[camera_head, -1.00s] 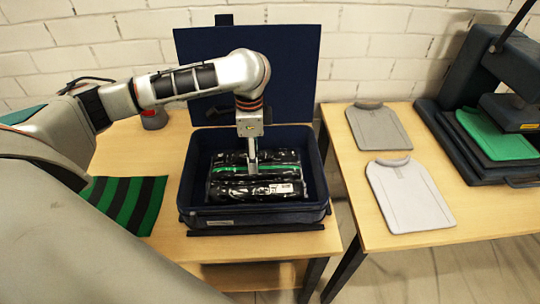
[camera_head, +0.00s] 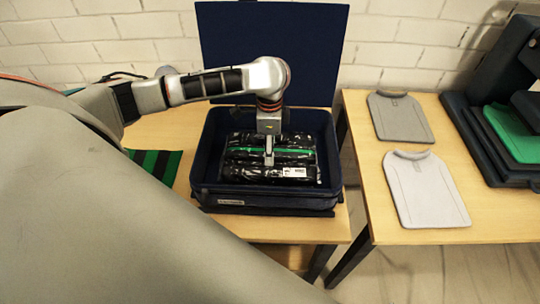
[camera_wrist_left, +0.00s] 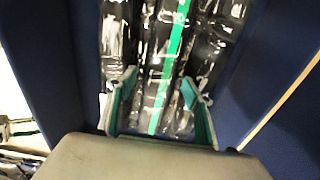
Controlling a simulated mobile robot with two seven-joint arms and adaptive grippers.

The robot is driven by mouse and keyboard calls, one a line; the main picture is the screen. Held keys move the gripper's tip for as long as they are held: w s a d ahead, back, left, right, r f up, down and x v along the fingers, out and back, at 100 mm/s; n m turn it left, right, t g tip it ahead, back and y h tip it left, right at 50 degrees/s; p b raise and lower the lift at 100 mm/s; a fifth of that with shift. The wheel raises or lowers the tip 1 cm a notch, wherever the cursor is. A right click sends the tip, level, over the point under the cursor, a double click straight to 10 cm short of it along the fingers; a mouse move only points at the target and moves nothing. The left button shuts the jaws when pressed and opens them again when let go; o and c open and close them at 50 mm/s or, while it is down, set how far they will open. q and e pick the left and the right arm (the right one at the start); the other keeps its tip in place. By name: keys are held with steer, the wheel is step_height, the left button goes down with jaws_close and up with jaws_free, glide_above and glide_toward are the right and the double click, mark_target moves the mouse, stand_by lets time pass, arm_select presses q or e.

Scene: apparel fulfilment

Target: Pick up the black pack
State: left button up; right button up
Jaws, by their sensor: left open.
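Black packs in shiny clear wrap lie side by side in an open navy case. The middle black pack (camera_head: 290,151) carries a green stripe, and a front black pack (camera_head: 290,172) has a white label. My left gripper (camera_head: 268,160) points down into the case over the packs. In the left wrist view, its open fingers (camera_wrist_left: 160,105) stand on either side of the green-striped pack (camera_wrist_left: 162,80), with other black packs beside it. I cannot tell whether the fingers touch it. My right gripper is not in view.
The navy case (camera_head: 265,200) has walls around the packs and a raised lid (camera_head: 315,50) behind. A striped green and black cloth (camera_head: 160,165) lies left of it. The right table holds two grey shirt-shaped boards (camera_head: 425,190) and a dark press (camera_head: 500,120).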

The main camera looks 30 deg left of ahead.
arm_select(q)
steer(key=c, duration=1.3)
steer(key=shift+o, duration=0.2)
